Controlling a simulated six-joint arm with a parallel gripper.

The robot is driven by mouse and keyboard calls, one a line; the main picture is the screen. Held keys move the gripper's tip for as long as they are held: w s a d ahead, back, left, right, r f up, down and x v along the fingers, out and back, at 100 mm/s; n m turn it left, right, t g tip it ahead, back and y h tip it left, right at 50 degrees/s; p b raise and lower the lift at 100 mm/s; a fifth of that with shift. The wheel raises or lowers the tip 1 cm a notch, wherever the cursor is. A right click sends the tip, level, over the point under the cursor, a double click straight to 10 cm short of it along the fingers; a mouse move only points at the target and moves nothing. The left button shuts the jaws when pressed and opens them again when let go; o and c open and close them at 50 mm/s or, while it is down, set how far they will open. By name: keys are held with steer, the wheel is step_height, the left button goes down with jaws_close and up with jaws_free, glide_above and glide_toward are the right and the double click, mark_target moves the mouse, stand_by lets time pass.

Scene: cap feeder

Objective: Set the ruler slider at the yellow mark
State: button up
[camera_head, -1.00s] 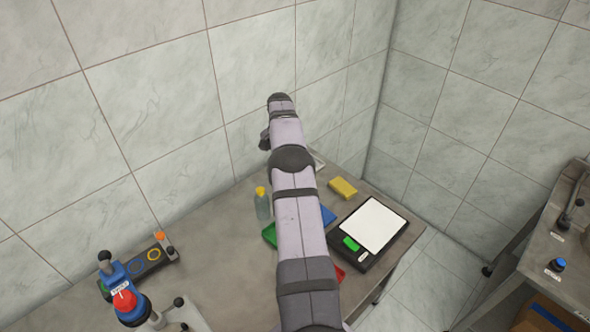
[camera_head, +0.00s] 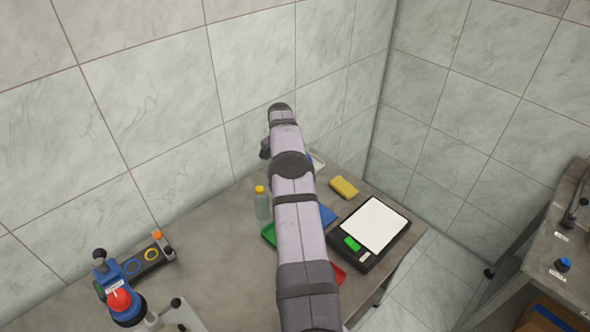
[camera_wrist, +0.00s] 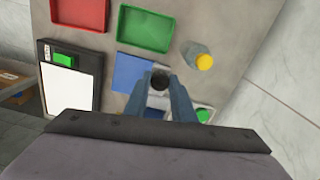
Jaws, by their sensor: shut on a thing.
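My gripper (camera_wrist: 163,92) shows in the wrist view with its two blue-grey fingers close around a dark round knob (camera_wrist: 160,78). I take the knob to be the ruler slider's handle; a pale grey piece shows between the fingers below it. A pale piece with a small green patch (camera_wrist: 203,114) shows right of the fingers, perhaps part of the ruler. My gripper body hides most of the ruler, and I cannot make out the yellow mark. In the head view my arm hides the fingertips and the knob; a pale strip (camera_head: 317,161) shows beside the arm's far end.
A yellow-capped bottle (camera_wrist: 199,56) stands close right of the fingers. A blue tray (camera_wrist: 131,72) lies just left, with green (camera_wrist: 146,28) and red (camera_wrist: 79,13) trays farther off. A scale (camera_head: 372,228), yellow block (camera_head: 343,187) and blue device (camera_head: 115,279) share the table.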

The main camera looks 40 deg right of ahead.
steer(key=shift+f+b, duration=2.15)
steer(key=shift+f, duration=1.2)
steer(key=o, duration=0.8)
steer(key=shift+o, duration=0.2)
steer(key=shift+r, duration=0.15)
steer(key=shift+r+p, duration=2.3)
steer(key=shift+r, duration=1.65)
